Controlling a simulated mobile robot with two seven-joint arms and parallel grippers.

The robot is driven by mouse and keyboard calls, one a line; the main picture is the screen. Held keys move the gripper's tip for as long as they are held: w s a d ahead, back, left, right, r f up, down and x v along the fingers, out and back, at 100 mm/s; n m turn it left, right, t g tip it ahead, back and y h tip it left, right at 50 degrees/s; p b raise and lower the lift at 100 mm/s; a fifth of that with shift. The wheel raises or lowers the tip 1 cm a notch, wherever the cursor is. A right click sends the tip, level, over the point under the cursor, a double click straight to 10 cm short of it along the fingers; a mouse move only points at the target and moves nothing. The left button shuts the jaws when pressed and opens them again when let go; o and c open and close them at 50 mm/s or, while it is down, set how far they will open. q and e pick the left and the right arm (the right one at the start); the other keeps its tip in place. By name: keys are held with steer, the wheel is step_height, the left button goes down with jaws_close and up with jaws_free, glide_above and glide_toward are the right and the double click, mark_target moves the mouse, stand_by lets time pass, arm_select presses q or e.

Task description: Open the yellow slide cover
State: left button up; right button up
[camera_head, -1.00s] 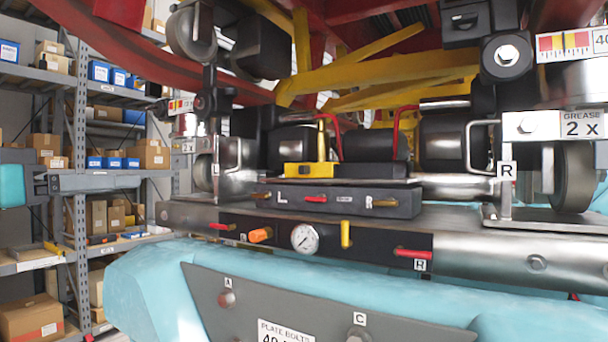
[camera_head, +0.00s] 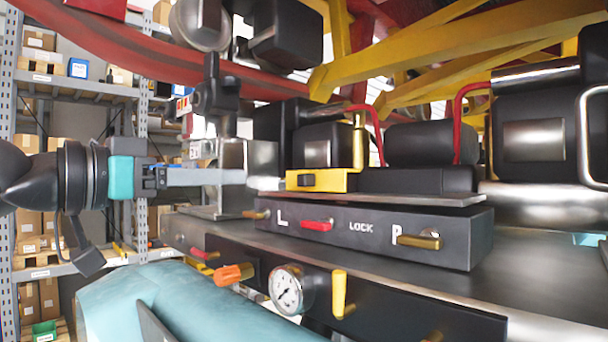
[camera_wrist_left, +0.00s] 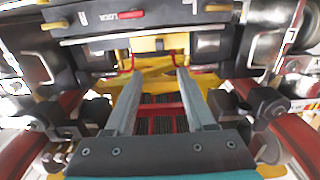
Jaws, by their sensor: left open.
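The yellow slide cover (camera_head: 322,181) is a small yellow block with a black patch. It sits on top of the dark box marked L, LOCK and R (camera_head: 375,232), with a yellow upright post (camera_head: 358,140) rising at its right end. In the left wrist view the yellow cover (camera_wrist_left: 146,45) shows just beyond the fingertips, near the upside-down LOCK label. My left gripper (camera_head: 240,177) comes in from the left at about the cover's height, its fingers pointing right. In the left wrist view its two fingers (camera_wrist_left: 160,71) are apart with nothing between them. My right gripper is out of view.
A metal bracket (camera_head: 232,170) stands close by the left fingers. Yellow beams (camera_head: 420,55) cross above. Shelving (camera_head: 75,85) stands at left.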

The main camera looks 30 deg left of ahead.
mark_target(300, 177)
arm_select(q)
steer(key=p+x, duration=0.7)
steer(key=x, duration=0.5)
steer(key=shift+w+d+r, duration=0.15)
steer(key=shift+w, duration=0.1)
steer(key=shift+w+d, duration=0.25)
steer(key=shift+w, duration=0.4)
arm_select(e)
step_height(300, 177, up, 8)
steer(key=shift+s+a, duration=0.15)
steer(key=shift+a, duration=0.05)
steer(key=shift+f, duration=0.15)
arm_select(q)
jaws_close()
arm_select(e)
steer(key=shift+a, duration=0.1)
